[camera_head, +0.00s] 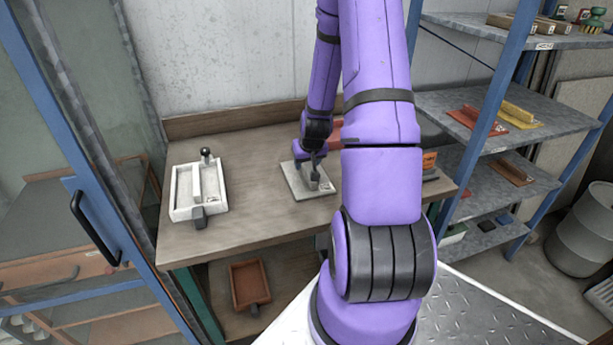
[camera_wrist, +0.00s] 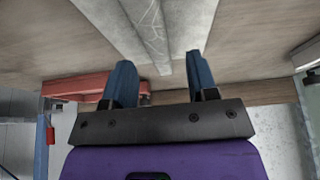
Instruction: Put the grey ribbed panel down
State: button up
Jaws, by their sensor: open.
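The grey ribbed panel (camera_head: 297,185) lies flat on the wooden workbench (camera_head: 245,220), near the middle of its top. In the wrist view the panel (camera_wrist: 205,22) fills the upper middle, with its raised rib running between my fingers. My gripper (camera_head: 314,168) is over the panel, pointing down at the rib. In the wrist view my gripper (camera_wrist: 160,66) has its two blue fingers well apart, one on each side of the rib, with visible gaps. Part of the panel's right side is close to my arm in the head view.
A white tray (camera_head: 181,213) with a black-knobbed handle stands on the bench's left. A red object (camera_head: 336,130) sits behind the panel, partly hidden by my arm. A blue-framed glass door is at left, shelves (camera_head: 480,125) at right. Bare bench lies between tray and panel.

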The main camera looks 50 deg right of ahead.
aim_at(307, 167)
jog(key=shift+s+x, duration=0.15)
jog(key=shift+x, duration=0.85)
jog(key=shift+s+x, duration=0.15)
jog(key=shift+x, duration=0.85)
jog(key=shift+f, duration=0.15)
jog(key=shift+c, duration=0.4)
grip_shut()
